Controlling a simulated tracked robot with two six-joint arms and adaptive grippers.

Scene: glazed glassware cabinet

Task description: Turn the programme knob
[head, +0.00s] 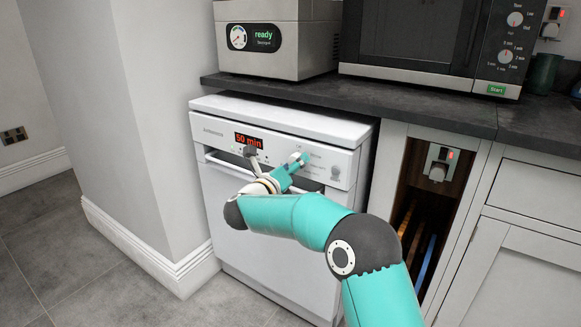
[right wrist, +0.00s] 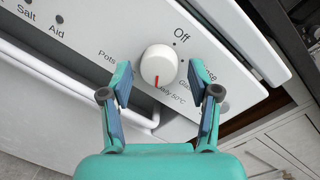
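The programme knob (right wrist: 159,65) is a round white dial with a red pointer mark. It sits on the white dishwasher panel (head: 225,133); the pointer faces down in the right wrist view, near a partly hidden "50°C" label. My right gripper (head: 276,160) is open in front of the panel. In the right wrist view its fingers (right wrist: 159,72) are spread on either side of the knob, with a visible gap on each side. My left gripper is not in view.
A red display (head: 249,141) reads "50 min". The dishwasher's bar handle (right wrist: 95,98) runs below the panel. A dark worktop (head: 420,106) overhangs above, carrying a steel appliance (head: 290,50) and a microwave (head: 410,35). An open niche (head: 425,190) with a socket is to the right.

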